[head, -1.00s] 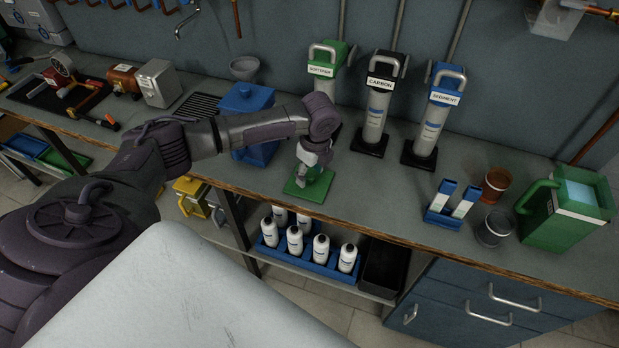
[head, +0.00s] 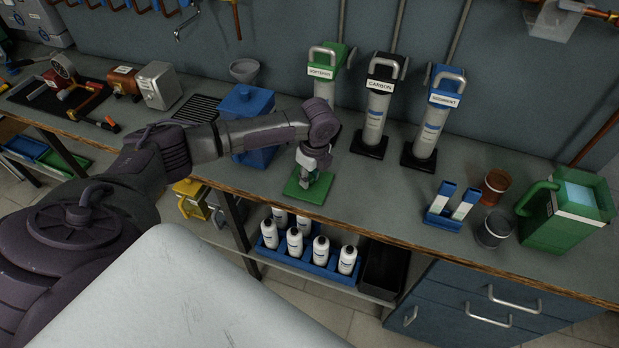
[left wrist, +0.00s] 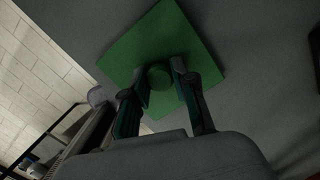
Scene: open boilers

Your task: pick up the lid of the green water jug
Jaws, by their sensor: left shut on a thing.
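The lid of the green water jug is a flat green square (head: 297,192) with a round knob (left wrist: 159,77). It lies on the grey bench near the front edge, left of centre in the head view. My left gripper (head: 306,181) is over the lid, pointing down, its fingers shut on the knob. In the left wrist view the two fingers of the left gripper (left wrist: 161,82) stand on either side of the knob. The green water jug (head: 548,226) stands open at the right end of the bench, water showing inside. My right gripper is not in view.
A blue container (head: 247,101) stands just behind my left forearm. Filter housings (head: 376,117) stand along the back. A blue holder (head: 437,220) and two cups (head: 495,231) stand left of the jug. The bench between lid and holder is clear.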

